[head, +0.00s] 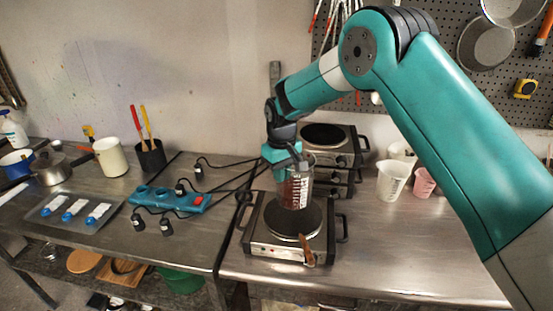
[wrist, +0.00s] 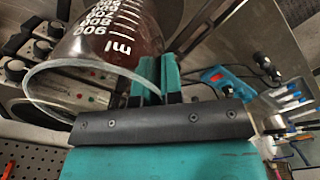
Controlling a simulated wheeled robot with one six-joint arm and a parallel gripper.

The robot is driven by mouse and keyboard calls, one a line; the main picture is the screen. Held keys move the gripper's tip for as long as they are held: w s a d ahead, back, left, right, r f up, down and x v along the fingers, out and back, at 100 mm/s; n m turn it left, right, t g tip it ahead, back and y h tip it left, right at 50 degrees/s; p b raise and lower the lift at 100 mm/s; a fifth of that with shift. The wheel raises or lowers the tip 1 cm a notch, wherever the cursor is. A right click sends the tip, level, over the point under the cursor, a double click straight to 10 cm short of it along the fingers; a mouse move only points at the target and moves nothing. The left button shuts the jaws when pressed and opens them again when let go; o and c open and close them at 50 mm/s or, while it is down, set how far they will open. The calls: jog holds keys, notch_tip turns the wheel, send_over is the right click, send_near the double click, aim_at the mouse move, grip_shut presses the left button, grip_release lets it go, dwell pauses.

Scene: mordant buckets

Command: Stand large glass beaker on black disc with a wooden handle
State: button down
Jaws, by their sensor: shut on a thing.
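The large glass beaker (head: 297,194) is upright, has white markings and holds dark reddish contents. It also shows in the wrist view (wrist: 112,45), with its rim towards the camera. My gripper (head: 283,160) is shut on the beaker's side near the rim; its fingers show in the wrist view (wrist: 158,80). The black disc (head: 292,222) lies on the front hot plate (head: 262,240), its wooden handle (head: 307,252) pointing to the front. The beaker's base is over the back part of the disc; I cannot tell whether it touches.
A second hot plate (head: 325,135) stands behind. White buckets (head: 392,181) and a pink cup (head: 424,182) stand to the right. A blue power strip (head: 170,199) with black cables lies left, beside a tray (head: 72,211). The bench's front right is clear.

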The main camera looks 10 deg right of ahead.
aim_at(281, 190)
jog(key=shift+w+d+f+b, duration=0.1)
jog(key=shift+w+f+b, duration=0.15)
jog(key=shift+f, duration=0.2)
jog(key=shift+w+d+f+b, duration=0.1)
jog(key=shift+f+b, duration=0.25)
jog(key=shift+f, duration=0.05)
jog(key=shift+a+f+b, duration=0.1)
jog(key=shift+f+b, duration=1.1)
jog(key=shift+f, duration=0.75)
jog(key=shift+f+b, duration=0.35)
jog(key=shift+f, duration=0.15)
jog(key=c, duration=1.2)
grip_release()
jog(key=shift+s, duration=0.1)
jog(key=shift+r+b, duration=2.35)
jog(key=shift+r, duration=6.35)
